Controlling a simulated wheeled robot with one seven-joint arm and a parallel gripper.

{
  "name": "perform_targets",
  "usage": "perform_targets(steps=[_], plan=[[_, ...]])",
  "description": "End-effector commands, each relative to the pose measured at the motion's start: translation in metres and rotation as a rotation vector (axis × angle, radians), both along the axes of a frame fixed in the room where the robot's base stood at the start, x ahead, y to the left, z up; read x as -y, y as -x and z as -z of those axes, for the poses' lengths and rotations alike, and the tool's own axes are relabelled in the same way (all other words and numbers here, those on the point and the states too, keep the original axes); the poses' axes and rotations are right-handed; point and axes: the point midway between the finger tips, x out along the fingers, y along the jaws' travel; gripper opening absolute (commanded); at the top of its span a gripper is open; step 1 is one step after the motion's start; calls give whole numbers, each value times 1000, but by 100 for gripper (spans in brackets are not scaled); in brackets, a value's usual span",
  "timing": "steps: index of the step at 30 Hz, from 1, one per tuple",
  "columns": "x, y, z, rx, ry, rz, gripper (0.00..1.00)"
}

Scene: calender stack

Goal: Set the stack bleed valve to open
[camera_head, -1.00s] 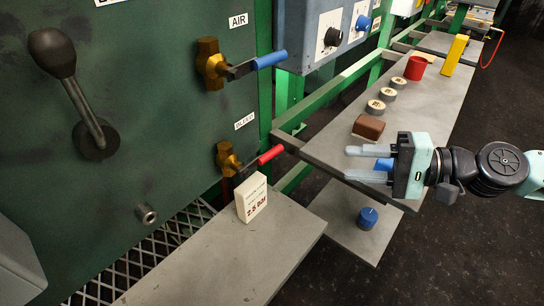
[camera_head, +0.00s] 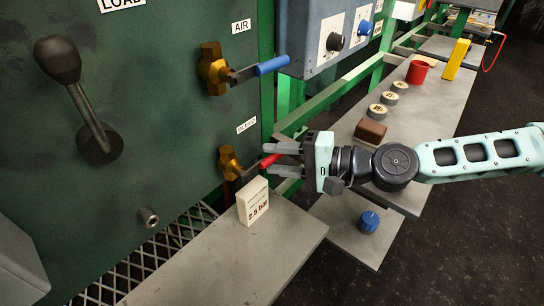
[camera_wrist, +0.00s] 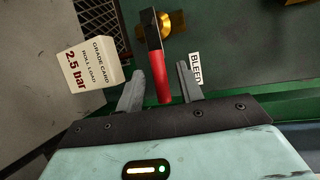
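The stack bleed valve has a brass body (camera_head: 230,163) on the green panel, under a BLEED label (camera_head: 246,126). Its red-sleeved lever (camera_head: 269,161) points right and slightly up in the head view. In the wrist view the red sleeve (camera_wrist: 160,76) lies between my two fingers, and the brass body (camera_wrist: 174,24) is beyond them. My gripper (camera_head: 271,158) is open, with one finger on each side of the lever's end. A gap shows on both sides in the wrist view (camera_wrist: 158,84). Whether the lever is at finger depth is hard to tell.
A white grade card block (camera_head: 253,201) reading 2.5 bar stands close below the lever on a grey shelf (camera_head: 220,262). The AIR valve's blue lever (camera_head: 272,65) is above. A grey bench (camera_head: 425,115) with several small items runs back right.

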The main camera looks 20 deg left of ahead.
Motion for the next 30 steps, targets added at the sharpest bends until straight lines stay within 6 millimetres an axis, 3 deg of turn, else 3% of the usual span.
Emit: perform_targets(steps=[6,14,18,30], plan=[[-14,1,2,-1,0,-1,37],[-15,1,3,-1,0,-1,37],[-15,1,3,-1,0,-1,1],[-15,1,-2,39,16,-1,0]])
